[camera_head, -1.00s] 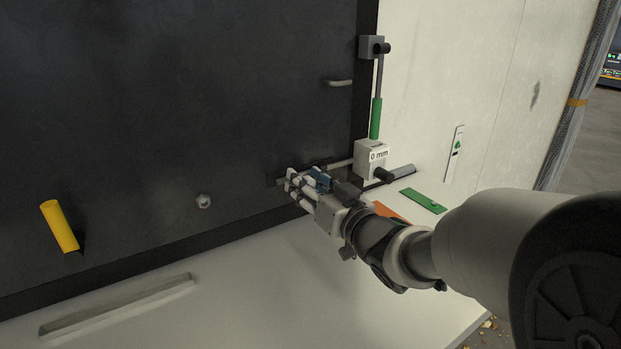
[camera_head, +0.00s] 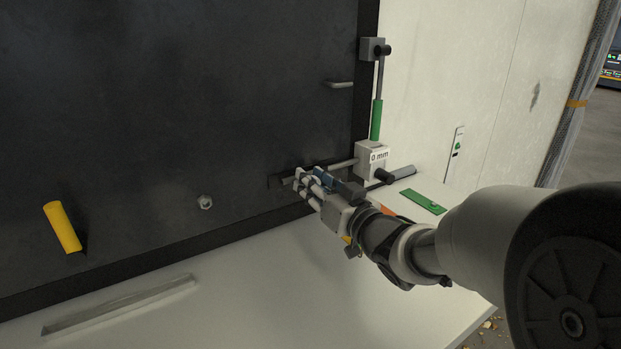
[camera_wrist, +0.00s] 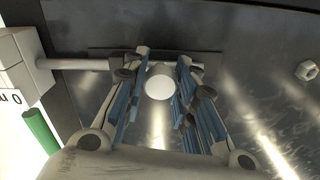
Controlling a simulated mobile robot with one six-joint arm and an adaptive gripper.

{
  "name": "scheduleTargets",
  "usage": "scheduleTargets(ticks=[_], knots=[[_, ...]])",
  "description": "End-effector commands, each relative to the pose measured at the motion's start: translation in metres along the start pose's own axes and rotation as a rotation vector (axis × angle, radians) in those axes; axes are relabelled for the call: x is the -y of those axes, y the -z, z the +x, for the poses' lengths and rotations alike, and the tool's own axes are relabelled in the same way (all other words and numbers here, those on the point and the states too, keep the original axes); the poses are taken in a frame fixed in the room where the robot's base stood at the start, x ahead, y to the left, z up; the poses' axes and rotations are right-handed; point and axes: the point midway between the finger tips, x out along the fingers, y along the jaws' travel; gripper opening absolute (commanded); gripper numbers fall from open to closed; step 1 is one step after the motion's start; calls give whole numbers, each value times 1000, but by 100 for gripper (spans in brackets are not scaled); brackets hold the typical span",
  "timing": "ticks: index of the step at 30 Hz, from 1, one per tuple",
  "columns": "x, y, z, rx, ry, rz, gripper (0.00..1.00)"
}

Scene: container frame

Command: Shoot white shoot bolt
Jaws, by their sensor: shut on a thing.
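The white shoot bolt is a pale horizontal rod (camera_head: 342,164) against the dark panel, running left from a grey block (camera_head: 369,151) labelled "0 mm". In the wrist view the bolt rod (camera_wrist: 80,64) comes out of the block at left and passes along a dark plate. Its round white knob (camera_wrist: 159,86) sits between the two blue-grey fingers. My gripper (camera_head: 304,180) is at the bolt's left end and is shut on the knob; it also shows in the wrist view (camera_wrist: 160,72). The exact finger contact is partly hidden.
A vertical green-sleeved rod (camera_head: 376,119) stands above the block. A yellow handle (camera_head: 62,227) and a hex nut (camera_head: 205,202) are on the panel at left. A green plate (camera_head: 424,201) lies to the right. The pale ledge (camera_head: 250,290) below is mostly clear.

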Motion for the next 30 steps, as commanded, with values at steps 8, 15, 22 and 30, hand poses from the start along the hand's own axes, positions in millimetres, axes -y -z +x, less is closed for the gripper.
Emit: scheduleTargets(ticks=[8, 15, 22, 30], knots=[[-28, 7, -1, -3, -5, 1, 0], [-28, 7, -1, -4, -6, 1, 31], [-27, 7, -1, -3, -4, 0, 46], [-26, 6, -1, -2, -2, 0, 47]])
